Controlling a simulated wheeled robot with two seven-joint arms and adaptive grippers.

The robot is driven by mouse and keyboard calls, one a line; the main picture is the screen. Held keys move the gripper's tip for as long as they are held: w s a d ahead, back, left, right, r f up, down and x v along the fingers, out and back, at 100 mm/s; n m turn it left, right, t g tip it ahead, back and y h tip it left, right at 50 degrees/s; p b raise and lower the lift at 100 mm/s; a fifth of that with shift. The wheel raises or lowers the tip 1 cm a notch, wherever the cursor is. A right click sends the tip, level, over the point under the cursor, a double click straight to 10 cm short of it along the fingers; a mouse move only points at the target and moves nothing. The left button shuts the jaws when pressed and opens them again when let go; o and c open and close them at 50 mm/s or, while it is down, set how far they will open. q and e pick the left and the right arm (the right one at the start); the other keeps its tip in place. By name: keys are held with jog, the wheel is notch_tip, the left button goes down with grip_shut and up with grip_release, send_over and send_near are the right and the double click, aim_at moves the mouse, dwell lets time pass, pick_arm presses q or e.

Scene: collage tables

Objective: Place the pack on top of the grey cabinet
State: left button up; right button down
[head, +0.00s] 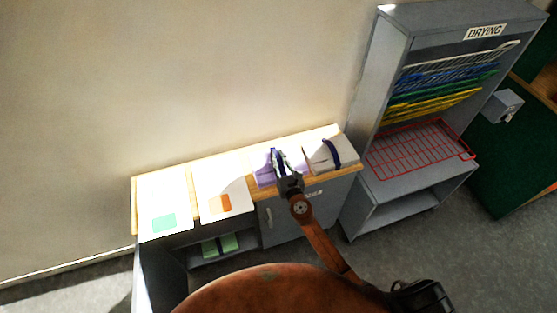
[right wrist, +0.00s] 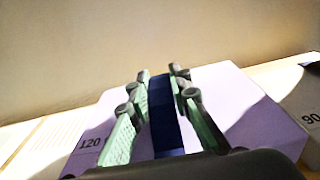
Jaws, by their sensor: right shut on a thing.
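A purple pack (head: 265,173) marked "120" is at the wood-edged top of the low grey cabinet (head: 285,217). Whether it rests on the top or hangs just above it, I cannot tell. My right gripper (head: 279,156) is shut on the pack's dark blue strap. In the right wrist view, the purple pack (right wrist: 243,104) fills the middle, with the green-padded fingers of my right gripper (right wrist: 160,95) on both sides of the blue strap (right wrist: 165,115). My left gripper is not in view.
A pale pack (head: 322,158) with a blue strap stands close on the right; its "90" label shows in the wrist view. White sheets (head: 222,192) lie to the left on the top. A tall grey drying rack (head: 392,185) stands at the right. The wall is behind.

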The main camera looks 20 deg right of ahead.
aim_at(278, 161)
jog(key=f+b, duration=0.2)
jog(key=f, duration=0.1)
jog(key=shift+w+d, duration=0.15)
jog(key=shift+w, duration=0.25)
jog(key=shift+f+b, duration=0.25)
jog(key=shift+b, duration=0.2)
jog(key=shift+f, duration=0.15)
jog(key=c, duration=1.8)
grip_release()
jog(key=shift+s+f, duration=0.1)
jog(key=shift+f, duration=0.05)
jog(key=shift+o, duration=0.2)
jog(key=shift+s, duration=0.2)
jog(key=s, duration=1.1)
jog(key=shift+s+d+r+p, duration=0.2)
jog(key=shift+s+r+p, duration=0.15)
jog(key=shift+r, duration=0.1)
